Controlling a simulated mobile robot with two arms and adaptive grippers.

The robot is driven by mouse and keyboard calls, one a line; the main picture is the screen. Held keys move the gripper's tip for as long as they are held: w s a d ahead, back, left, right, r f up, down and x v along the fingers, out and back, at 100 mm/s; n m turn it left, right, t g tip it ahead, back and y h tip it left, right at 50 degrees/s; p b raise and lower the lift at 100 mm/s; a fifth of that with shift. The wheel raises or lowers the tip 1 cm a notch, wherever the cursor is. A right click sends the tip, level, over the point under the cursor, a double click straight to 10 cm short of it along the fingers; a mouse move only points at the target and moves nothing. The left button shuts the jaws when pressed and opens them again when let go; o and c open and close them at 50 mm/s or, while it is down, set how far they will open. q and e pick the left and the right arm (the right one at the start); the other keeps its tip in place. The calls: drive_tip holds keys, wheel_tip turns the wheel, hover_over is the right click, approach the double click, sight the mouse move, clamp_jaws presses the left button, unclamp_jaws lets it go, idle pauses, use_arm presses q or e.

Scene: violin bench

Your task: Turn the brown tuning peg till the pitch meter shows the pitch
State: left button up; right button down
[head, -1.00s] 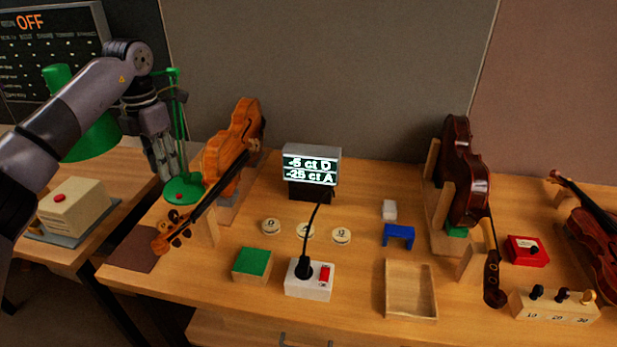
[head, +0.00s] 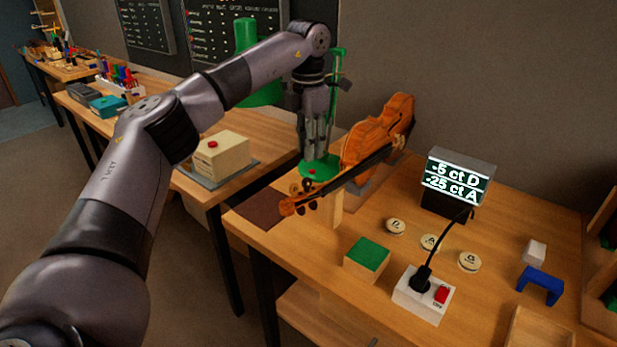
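An orange-brown violin (head: 375,140) leans on a wooden stand, its neck running down left to the scroll and pegbox. Small pegs (head: 308,188) stick out there; their separate colours are too small to tell. The pitch meter (head: 455,184) is a dark box reading "-5 ct D" and "-25 ct A". My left gripper (head: 316,150) points down above the green lamp base, behind and above the scroll, apart from the pegs. Its fingers look close together and nothing shows between them, but their opening is unclear. My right gripper is out of view.
A green lamp (head: 319,170) stands close by my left gripper. Round white buttons (head: 429,242), a green-topped block (head: 367,256), a white switch box (head: 422,295) with a cable and a blue bracket (head: 540,286) are on the bench. A beige box (head: 220,155) sits on the left table.

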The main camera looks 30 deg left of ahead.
sight(307, 184)
use_arm(q)
wheel_tip(307, 184, down, 9)
drive_tip(key=shift+p, duration=0.6)
drive_tip(key=shift+c, duration=0.5)
clamp_jaws()
